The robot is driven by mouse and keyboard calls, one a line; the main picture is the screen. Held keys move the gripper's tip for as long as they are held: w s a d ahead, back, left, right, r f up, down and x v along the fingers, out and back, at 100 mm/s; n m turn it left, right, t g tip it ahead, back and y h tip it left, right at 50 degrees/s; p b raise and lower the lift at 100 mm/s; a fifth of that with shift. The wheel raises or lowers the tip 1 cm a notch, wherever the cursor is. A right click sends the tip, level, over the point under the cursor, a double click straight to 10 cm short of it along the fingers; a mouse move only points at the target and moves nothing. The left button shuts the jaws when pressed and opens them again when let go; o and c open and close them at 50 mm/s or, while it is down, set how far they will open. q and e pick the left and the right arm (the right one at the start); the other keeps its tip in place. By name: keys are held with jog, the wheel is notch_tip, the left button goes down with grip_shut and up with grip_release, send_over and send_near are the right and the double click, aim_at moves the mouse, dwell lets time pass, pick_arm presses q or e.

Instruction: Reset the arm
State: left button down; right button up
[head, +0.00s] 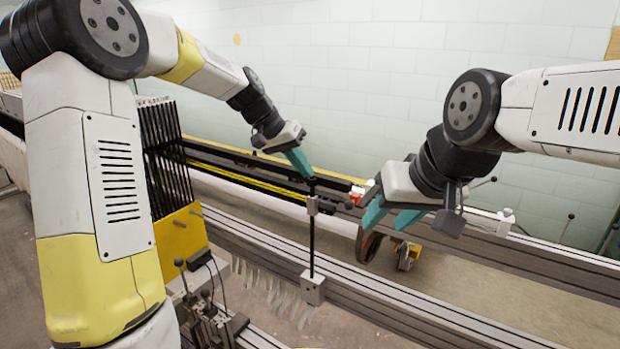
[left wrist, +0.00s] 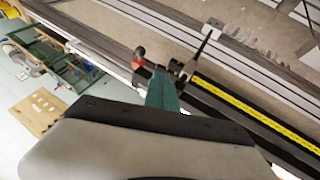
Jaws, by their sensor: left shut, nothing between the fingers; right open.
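My left gripper (head: 307,172) is in the middle of the head view with its teal fingers shut and empty. They point down beside the top of a thin black upright rod (head: 312,245); I cannot tell whether they touch it. The same shut fingers show in the left wrist view (left wrist: 162,88). My right gripper (head: 388,222) is to the right in the head view, its two teal fingers apart, with nothing seen between them. It is above the machine's rails, in front of a brown wheel (head: 368,243).
Long grey rails (head: 400,301) run across the machine. The rod's grey block (head: 312,289) sits on them. A rack of black plates (head: 165,150) stands at left above a yellow panel (head: 180,243). A yellow strip (left wrist: 245,109) and red part (left wrist: 139,54) lie near the left fingers.

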pick_arm(q)
jog(key=shift+a+r, duration=0.15)
jog(key=shift+r, duration=0.05)
jog(key=s+a+r+n+t+y, duration=0.1)
jog(key=s+a, duration=0.4)
jog(key=s, duration=0.4)
jog(key=s+a+r+n+t+y, duration=0.1)
jog(key=s+a, duration=0.3)
jog(key=s, duration=0.6)
jog(key=s+a+r+n+t+y, duration=0.1)
jog(key=s+a+n+t+y, duration=0.1)
jog(key=s+a, duration=0.3)
jog(key=s+n, duration=0.1)
jog(key=s, duration=0.3)
jog(key=shift+s+a, duration=0.25)
jog(key=shift+a, duration=0.1)
